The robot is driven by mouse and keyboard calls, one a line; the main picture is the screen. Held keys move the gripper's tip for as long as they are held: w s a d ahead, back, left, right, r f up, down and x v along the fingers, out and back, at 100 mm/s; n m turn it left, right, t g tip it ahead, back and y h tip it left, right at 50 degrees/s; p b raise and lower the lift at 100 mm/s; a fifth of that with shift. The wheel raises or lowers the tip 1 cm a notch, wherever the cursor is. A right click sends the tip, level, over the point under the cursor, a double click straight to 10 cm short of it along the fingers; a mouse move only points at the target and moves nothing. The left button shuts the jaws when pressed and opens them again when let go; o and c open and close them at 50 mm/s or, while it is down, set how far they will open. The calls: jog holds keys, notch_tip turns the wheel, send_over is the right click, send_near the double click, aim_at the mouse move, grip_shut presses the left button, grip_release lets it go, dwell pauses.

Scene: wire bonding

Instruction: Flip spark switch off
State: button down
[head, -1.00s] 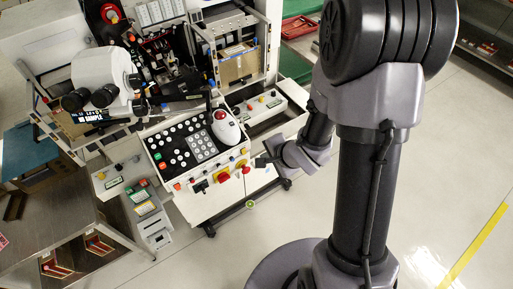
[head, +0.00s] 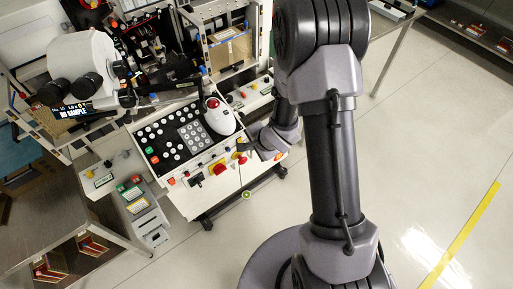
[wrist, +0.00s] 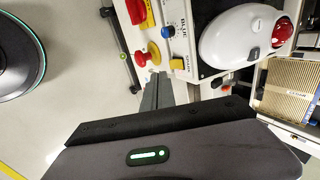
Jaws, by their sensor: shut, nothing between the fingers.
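The control panel (head: 165,135) of the bonding machine carries several buttons, a keypad and coloured switches along its front edge. My gripper (head: 246,147) is at the front right corner of this panel. A red mushroom button (wrist: 140,58) on a yellow base is left of the tips. I cannot tell for certain which control is the spark switch; contact with the panel is unclear.
A white mouse-like controller with a red ball (wrist: 245,37) sits on the panel near my gripper. A blue knob (wrist: 168,32) and a red switch (wrist: 135,12) line the front edge. Open floor (head: 410,200) lies to the right.

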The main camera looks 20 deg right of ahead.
aim_at(240, 141)
jog(key=shift+w+a+f, duration=0.2)
jog(key=shift+w+f, duration=0.1)
jog(key=shift+w, duration=0.35)
jog(key=shift+w+a+f, duration=0.2)
jog(key=shift+w+f, duration=0.1)
jog(key=shift+w, duration=0.35)
jog(key=shift+w+f, duration=0.15)
jog(key=shift+f, duration=0.05)
jog(key=shift+r+p, duration=0.85)
jog(key=shift+p, duration=0.1)
